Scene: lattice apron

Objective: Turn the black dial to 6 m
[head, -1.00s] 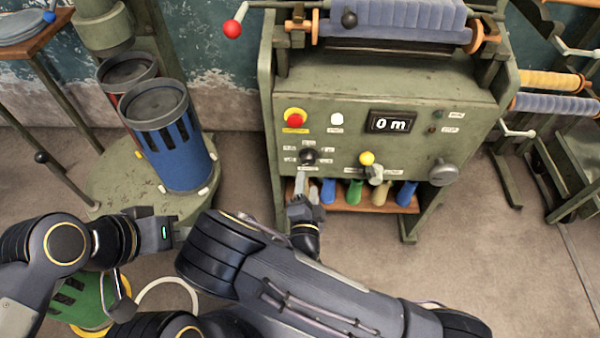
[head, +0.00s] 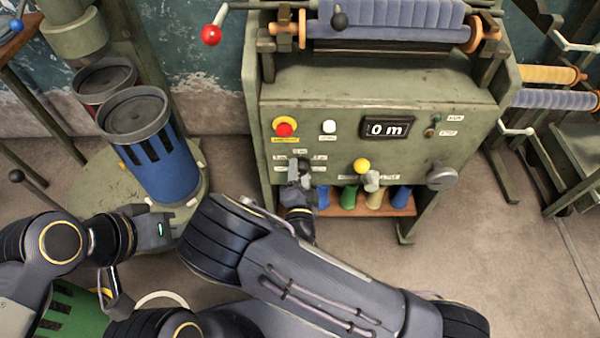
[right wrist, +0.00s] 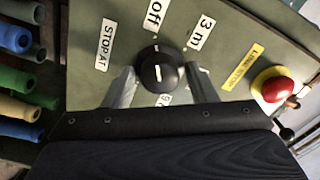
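The black dial (right wrist: 160,70) sits on the green machine panel in the right wrist view. The white line on its face points roughly toward the "off" label (right wrist: 153,15). A "3 m" label (right wrist: 202,33) is beside it, and another label is partly hidden below the dial. My right gripper (right wrist: 161,80) is open, with one finger on each side of the dial and small gaps showing. In the head view my right gripper (head: 300,172) covers most of the dial. The display (head: 387,128) reads 0 m. My left gripper (head: 165,230) is at lower left, away from the panel.
A red button (head: 285,127), a white button (head: 329,127) and a yellow-knobbed lever (head: 362,167) are near the dial. A grey knob (head: 442,177) is further right. Coloured rolls stand on a shelf below. A blue slotted canister (head: 155,150) stands at left.

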